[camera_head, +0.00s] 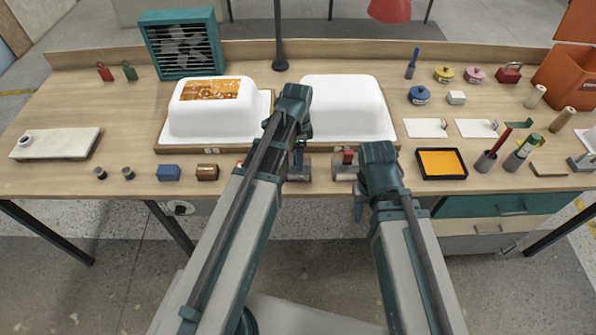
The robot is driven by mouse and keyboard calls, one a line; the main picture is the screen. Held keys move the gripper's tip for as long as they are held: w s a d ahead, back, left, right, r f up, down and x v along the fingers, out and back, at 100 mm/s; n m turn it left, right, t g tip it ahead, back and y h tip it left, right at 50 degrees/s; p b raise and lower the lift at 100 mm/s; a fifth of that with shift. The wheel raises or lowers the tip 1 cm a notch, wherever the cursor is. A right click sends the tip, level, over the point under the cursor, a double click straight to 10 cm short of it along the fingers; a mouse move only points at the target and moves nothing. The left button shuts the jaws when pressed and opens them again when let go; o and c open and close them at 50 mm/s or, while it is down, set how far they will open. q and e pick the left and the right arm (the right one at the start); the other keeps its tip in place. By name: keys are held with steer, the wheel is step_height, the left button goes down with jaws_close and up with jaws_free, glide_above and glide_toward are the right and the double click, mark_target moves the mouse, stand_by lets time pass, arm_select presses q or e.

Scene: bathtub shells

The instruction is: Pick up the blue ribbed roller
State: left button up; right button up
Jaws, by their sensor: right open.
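What looks like the blue ribbed roller (411,63) stands at the back of the bench, right of the right-hand white tub shell. It has a blue handle and a darker lower end; its ribs are too small to make out. My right gripper (358,208) is open and low by the front edge of the bench, well in front of the roller and left of it. My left gripper (298,163) is above the front of the bench, partly hidden by its own arm; its jaws are not clear. Both grippers are apart from the roller.
Two white tub shells (204,122) (345,108) fill the middle bench. A blue lidded pot (419,95), yellow pot (444,74) and pink pot (475,75) stand near the roller. A black tray (441,163) lies at front right. Bare wood surrounds the roller.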

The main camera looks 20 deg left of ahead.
arm_select(q)
step_height(320, 180, down, 3)
steer(key=shift+f+b, duration=0.1)
steer(key=shift+b, duration=1)
arm_select(e)
step_height(320, 180, down, 3)
steer(key=shift+f, duration=0.1)
arm_select(q)
steer(key=shift+c, duration=0.2)
jaws_close()
